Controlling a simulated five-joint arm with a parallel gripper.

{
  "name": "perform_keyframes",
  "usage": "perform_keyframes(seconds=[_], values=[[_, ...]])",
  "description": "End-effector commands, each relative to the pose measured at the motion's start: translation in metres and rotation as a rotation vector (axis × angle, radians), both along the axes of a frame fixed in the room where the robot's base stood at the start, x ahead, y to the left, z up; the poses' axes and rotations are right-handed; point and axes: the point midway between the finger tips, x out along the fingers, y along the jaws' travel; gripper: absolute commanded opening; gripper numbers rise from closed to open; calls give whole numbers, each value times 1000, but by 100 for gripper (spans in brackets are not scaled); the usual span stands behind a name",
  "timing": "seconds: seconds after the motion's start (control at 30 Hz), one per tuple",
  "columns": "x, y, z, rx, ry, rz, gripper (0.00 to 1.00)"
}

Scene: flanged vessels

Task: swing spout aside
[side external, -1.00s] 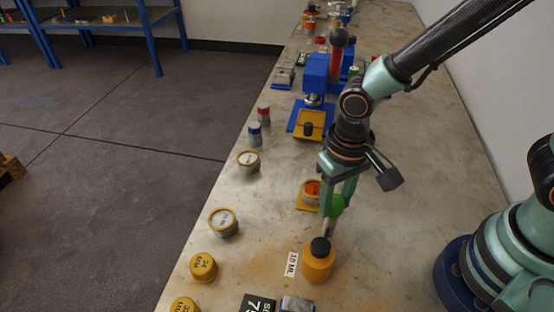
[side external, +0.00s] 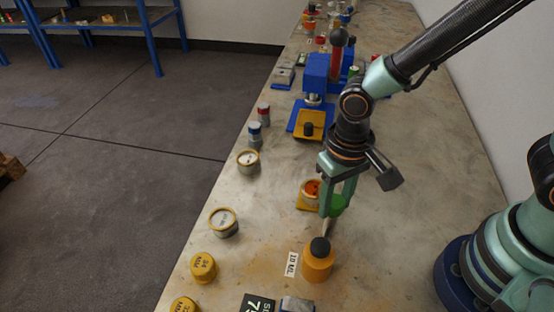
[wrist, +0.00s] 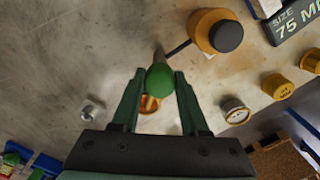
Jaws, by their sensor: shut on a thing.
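The orange bottle (side external: 318,266) stands on the bench with a black cap (side external: 320,246). In the wrist view its side (wrist: 202,22) is at the top. In the side view the knob (side external: 337,206) shows between the fingers, above the bench and beyond the bottle. The fingers hide part of the knob and spout.
A cup with orange contents (side external: 311,194) stands on a yellow plate just behind my gripper. A "10 ML" label (side external: 291,264) lies left of the bottle. Yellow-rimmed vessels (side external: 223,223) line the left edge, and a blue press (side external: 316,80) stands farther back.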

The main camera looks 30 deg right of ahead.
Motion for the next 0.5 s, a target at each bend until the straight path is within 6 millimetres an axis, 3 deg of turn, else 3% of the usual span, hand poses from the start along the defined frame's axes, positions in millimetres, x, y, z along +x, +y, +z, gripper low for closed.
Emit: perform_keyframes(seconds=[0.5], values=[[0,0,1,0,0,-148,0]])
